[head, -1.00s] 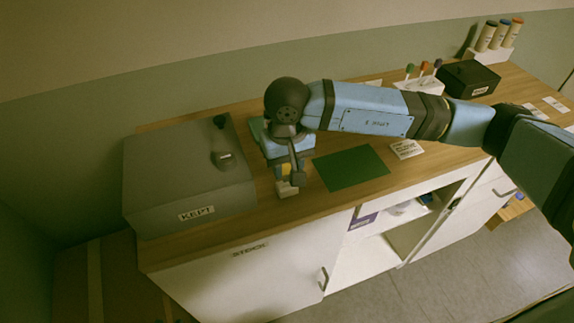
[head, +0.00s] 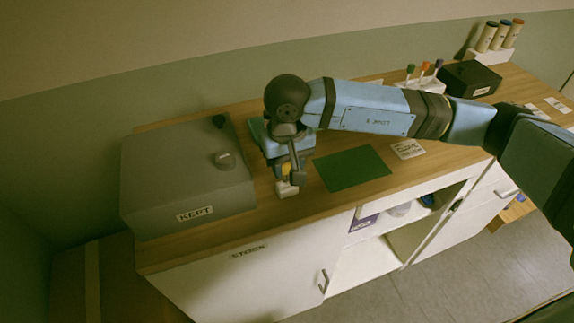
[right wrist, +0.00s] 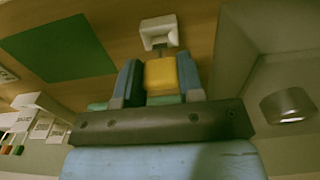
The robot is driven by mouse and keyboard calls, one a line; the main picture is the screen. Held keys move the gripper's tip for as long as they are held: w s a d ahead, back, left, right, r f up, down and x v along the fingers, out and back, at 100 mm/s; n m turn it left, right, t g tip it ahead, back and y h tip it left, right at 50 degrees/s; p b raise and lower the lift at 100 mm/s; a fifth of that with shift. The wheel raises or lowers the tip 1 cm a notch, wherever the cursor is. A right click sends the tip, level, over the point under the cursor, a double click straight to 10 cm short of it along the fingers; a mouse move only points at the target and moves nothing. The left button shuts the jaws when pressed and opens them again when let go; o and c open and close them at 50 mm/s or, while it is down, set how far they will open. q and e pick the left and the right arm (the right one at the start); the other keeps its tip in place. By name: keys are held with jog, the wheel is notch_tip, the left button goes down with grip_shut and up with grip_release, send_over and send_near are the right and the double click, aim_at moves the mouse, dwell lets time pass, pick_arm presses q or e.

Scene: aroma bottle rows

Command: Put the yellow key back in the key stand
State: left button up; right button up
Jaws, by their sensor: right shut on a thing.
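My right gripper (head: 291,172) is shut on the yellow key (head: 286,168) near the front edge of the counter. The right wrist view shows the key's yellow block (right wrist: 160,75) between the two blue-grey fingers. A small white key stand (head: 287,190) is at the counter edge, directly by the key's far end. In the right wrist view the stand (right wrist: 157,24) lies just beyond the key, in line with it. I cannot tell whether the key's end is inside the stand or only close to it. My left gripper is not in view.
A grey box labelled KEPT (head: 180,175) stands just left of the gripper. A green mat (head: 350,168) and a small label card (head: 407,149) lie to the right. A black box (head: 468,79) and racks of bottles stand farther right. Below is a white cabinet (head: 240,283).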

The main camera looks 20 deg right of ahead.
aim_at(287, 174)
dwell(0.7)
jog(key=shift+b, duration=0.55)
jog(key=shift+f+b, duration=0.85)
jog(key=shift+b, duration=0.15)
jog(key=shift+f+b, duration=0.85)
jog(key=shift+b, duration=0.2)
jog(key=shift+f, duration=0.2)
jog(key=o, duration=1.2)
jog(key=shift+c, duration=0.2)
